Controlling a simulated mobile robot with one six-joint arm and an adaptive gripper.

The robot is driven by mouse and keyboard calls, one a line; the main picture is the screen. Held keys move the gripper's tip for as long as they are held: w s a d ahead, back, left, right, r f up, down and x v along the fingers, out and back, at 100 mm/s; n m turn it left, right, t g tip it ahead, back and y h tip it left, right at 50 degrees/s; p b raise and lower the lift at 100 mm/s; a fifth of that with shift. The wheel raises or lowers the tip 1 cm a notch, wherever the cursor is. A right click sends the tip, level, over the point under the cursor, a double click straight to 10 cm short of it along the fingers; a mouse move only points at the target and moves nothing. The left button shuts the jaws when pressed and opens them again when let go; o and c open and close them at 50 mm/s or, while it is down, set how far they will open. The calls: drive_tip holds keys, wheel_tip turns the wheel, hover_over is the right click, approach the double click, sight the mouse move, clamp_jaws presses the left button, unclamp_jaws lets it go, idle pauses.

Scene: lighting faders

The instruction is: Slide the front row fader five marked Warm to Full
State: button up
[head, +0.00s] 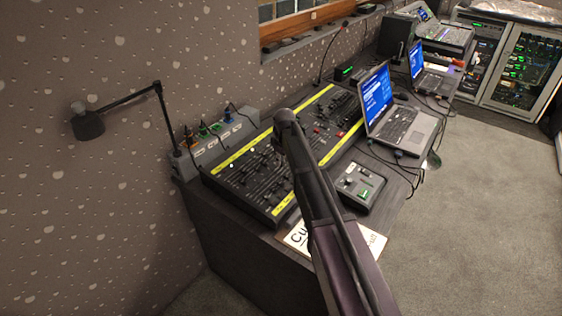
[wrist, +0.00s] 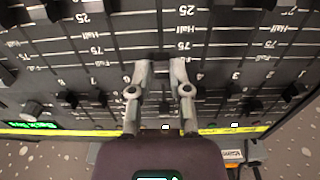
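The lighting desk (head: 253,178) is a black fader board with yellow strips along its edges. In the wrist view its panel (wrist: 225,20) appears upside down, with 25, Half, 75 and Full scale marks. My gripper (wrist: 161,68) points down at the panel, its two grey fingers close together. A dark fader cap (wrist: 161,67) fills the narrow gap between the fingertips, about level with the Full marks. It lies left of the column numbered 4, so it appears to be fader five. Its Warm label is not readable. In the head view my arm hides the gripper and this fader.
Other fader caps stand close by, such as one at the left (wrist: 68,98) and one at the right (wrist: 250,105). A small control box (head: 359,186) and a laptop (head: 403,127) stand right of the desk. A lamp (head: 88,122) reaches out at the left.

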drive_tip(key=shift+r, duration=0.1)
idle(0.3)
drive_tip(key=shift+r+p, duration=1.2)
drive_tip(key=shift+p, duration=0.05)
drive_tip(key=shift+f, duration=0.25)
wheel_tip(320, 180, down, 3)
drive_tip(key=b, duration=0.3)
drive_tip(key=shift+r, duration=0.15)
drive_tip(key=s+d, duration=0.4)
drive_tip(key=d, duration=0.1)
drive_tip(key=shift+w+r+p, duration=0.15)
drive_tip(key=shift+r+p, duration=0.45)
drive_tip(key=shift+r, duration=0.05)
wheel_tip(320, 180, up, 8)
drive_tip(key=p, duration=0.8)
drive_tip(key=s+d+r+m+p, duration=0.4)
drive_tip(key=s+d, duration=0.1)
drive_tip(key=s, duration=0.4)
drive_tip(key=s+d+r+m+p, duration=0.3)
drive_tip(key=s+d+m, duration=0.1)
drive_tip(key=s, duration=0.5)
drive_tip(key=shift+s+d+r+h+p, duration=0.15)
drive_tip(key=shift+d+r+h+p, duration=0.2)
drive_tip(key=shift+d, duration=0.35)
